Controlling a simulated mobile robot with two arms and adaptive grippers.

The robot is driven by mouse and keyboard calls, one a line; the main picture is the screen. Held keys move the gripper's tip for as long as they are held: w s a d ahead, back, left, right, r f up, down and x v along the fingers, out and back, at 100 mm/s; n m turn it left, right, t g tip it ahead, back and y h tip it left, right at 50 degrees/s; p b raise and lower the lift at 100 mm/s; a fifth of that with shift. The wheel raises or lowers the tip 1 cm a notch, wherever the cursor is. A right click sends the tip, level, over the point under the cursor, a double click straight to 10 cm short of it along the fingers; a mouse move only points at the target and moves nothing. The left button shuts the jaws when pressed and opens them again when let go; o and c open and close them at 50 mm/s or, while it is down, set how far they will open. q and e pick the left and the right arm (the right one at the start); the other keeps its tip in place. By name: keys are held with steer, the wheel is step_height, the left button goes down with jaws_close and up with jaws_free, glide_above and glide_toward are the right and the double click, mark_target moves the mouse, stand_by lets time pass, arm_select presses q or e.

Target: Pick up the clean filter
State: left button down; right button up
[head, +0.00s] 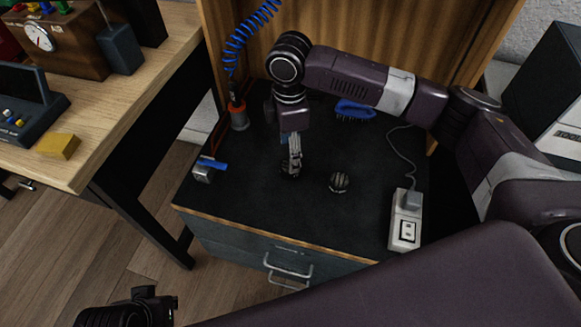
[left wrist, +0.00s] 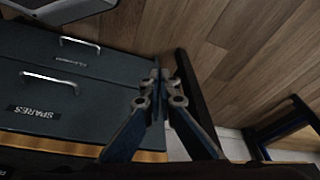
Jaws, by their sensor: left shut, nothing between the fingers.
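A small round dark object with pale ribs (head: 339,182), possibly a filter, sits on the black cabinet top (head: 330,225). I cannot tell whether it is clean. My right gripper (head: 292,166) points down just left of it, apart from it. Another dark round shape shows at its fingertips, low against the cabinet top. It is too small and covered to tell what it is or whether the fingers grip it. My left gripper (left wrist: 158,75) is shut and empty in the left wrist view, in front of the cabinet drawers and floor.
On the cabinet top lie a blue brush (head: 355,110), a blue-handled tool (head: 209,167), a power strip (head: 405,222) with a cord, and an orange-and-grey tool (head: 238,115) on a blue coiled hose. A wooden workbench (head: 125,75) stands left. Drawer handles (left wrist: 48,77) jut out.

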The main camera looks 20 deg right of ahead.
mark_target(284, 165)
steer(key=f, duration=0.2)
steer(key=f+b, duration=0.1)
steer(key=f, duration=0.1)
steer(key=shift+s, duration=0.2)
steer(key=shift+w+f+b, duration=0.1)
steer(key=shift+f+b, duration=0.2)
steer(key=shift+f, duration=0.1)
steer(key=shift+r, duration=0.1)
steer(key=shift+c, duration=0.4)
steer(key=c, duration=1.1)
steer(key=shift+r, duration=0.1)
